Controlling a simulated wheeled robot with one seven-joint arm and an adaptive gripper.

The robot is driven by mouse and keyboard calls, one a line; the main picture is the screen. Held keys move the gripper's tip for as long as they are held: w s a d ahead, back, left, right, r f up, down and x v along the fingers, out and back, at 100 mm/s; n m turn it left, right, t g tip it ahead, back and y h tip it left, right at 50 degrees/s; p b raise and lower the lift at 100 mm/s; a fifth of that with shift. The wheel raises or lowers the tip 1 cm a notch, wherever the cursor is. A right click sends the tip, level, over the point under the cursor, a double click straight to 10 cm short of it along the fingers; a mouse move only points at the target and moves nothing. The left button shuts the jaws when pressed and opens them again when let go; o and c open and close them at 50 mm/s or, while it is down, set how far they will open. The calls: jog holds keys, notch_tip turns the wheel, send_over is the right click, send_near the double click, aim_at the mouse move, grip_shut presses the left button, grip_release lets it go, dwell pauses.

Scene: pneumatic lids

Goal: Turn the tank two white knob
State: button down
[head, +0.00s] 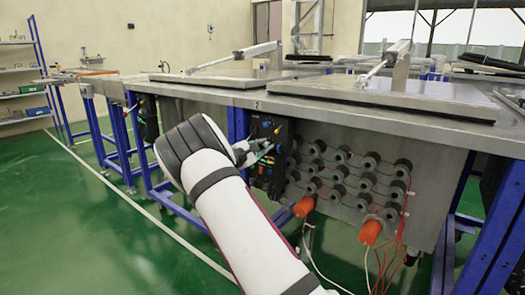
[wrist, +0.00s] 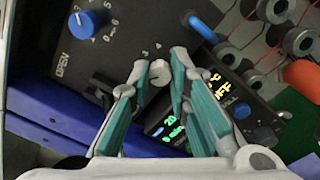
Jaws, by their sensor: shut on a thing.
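The white knob (wrist: 159,70) sits on the dark control panel (wrist: 112,38) and shows between my fingertips in the wrist view. My gripper (wrist: 160,66) has its two green-padded fingers on either side of the knob, shut on it. In the head view, my gripper (head: 262,147) is at the black control panel (head: 268,125) below the tank marked 2 (head: 256,105). The knob itself is hidden there behind the gripper.
A blue knob (wrist: 84,24) marked OPEN is left of my fingers. A lit display module (wrist: 222,95) lies right of them. Grey round fittings (head: 340,174) and orange plugs (head: 370,232) with red wires are right of the panel. Blue table legs (head: 237,125) stand close by.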

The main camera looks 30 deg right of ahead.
dwell(0.4)
jog(key=c, duration=1.5)
grip_release()
jog(key=v, duration=1.2)
